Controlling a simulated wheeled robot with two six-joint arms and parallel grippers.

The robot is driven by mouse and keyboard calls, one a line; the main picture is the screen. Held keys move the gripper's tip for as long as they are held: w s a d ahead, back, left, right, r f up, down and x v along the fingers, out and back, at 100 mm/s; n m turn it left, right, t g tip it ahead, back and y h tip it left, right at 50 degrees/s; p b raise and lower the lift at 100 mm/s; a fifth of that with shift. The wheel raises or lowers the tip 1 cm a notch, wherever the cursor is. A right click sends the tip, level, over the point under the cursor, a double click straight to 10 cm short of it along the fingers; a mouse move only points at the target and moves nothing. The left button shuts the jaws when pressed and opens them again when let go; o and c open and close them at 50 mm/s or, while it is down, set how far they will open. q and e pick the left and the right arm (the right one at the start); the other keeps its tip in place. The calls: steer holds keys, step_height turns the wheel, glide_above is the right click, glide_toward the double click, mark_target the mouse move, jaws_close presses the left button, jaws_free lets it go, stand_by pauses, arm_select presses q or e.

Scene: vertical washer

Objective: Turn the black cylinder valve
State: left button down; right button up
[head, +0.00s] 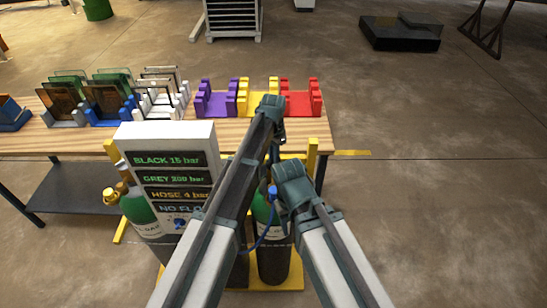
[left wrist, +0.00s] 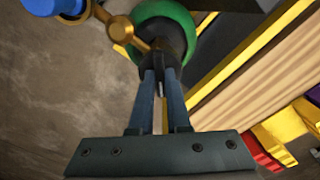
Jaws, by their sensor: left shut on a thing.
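In the left wrist view my left gripper (left wrist: 160,76) is shut on a dark valve knob (left wrist: 168,45). The knob stands above the green shoulder (left wrist: 165,15) of a gas cylinder, with a brass fitting (left wrist: 120,28) beside it. In the head view a dark-bodied cylinder with a green top (head: 272,262) stands in front of the table, partly hidden by my arms. My left fingertips are hidden there. A second green-topped cylinder (head: 140,207) with a brass valve stands at the left. My right arm shows, but its gripper fingers do not.
A white panel (head: 165,135) lists pressures: black 15 bar, grey 200 bar, hose 4 bar and "no flow". A blue fitting (head: 272,191) with a blue hose is beside my arms. Behind is a wooden table (head: 60,140) with coloured racks.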

stand_by(0.4)
arm_select(q)
steer(key=c, duration=0.9)
jaws_free()
steer(key=shift+r, duration=0.15)
step_height(320, 180, up, 14)
steer(key=p, duration=1.4)
steer(key=shift+f, duration=0.25)
steer(key=shift+s+f, duration=0.1)
